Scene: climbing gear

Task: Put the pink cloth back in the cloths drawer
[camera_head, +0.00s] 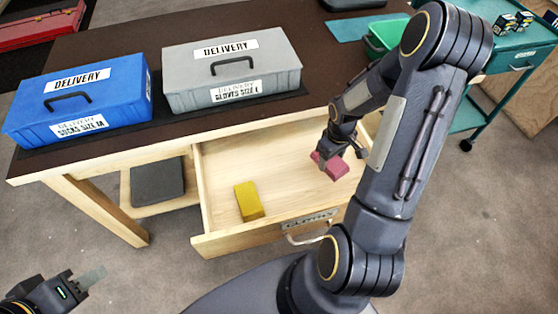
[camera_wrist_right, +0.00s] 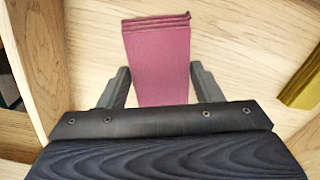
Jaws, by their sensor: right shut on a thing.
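The pink cloth (camera_head: 333,166) is a small folded block in my right gripper (camera_head: 340,148), inside the outline of the open wooden drawer (camera_head: 226,244). In the right wrist view the cloth (camera_wrist_right: 158,60) sits between the two dark fingers of the right gripper (camera_wrist_right: 158,90), with light wood behind it. I cannot tell whether the cloth touches the drawer floor. A yellow folded cloth (camera_head: 248,201) lies in the drawer to the left; its edge shows in the right wrist view (camera_wrist_right: 303,85). My left gripper (camera_head: 88,281) is at the lower left, away from the drawer; its finger gap is unclear.
A blue box (camera_head: 110,98) and a grey box (camera_head: 275,85) stand on the dark tabletop (camera_head: 125,45). A label and handle (camera_head: 305,236) are on the drawer front. A dark block (camera_head: 157,181) lies on the lower shelf. A teal cart (camera_head: 505,75) stands at the right.

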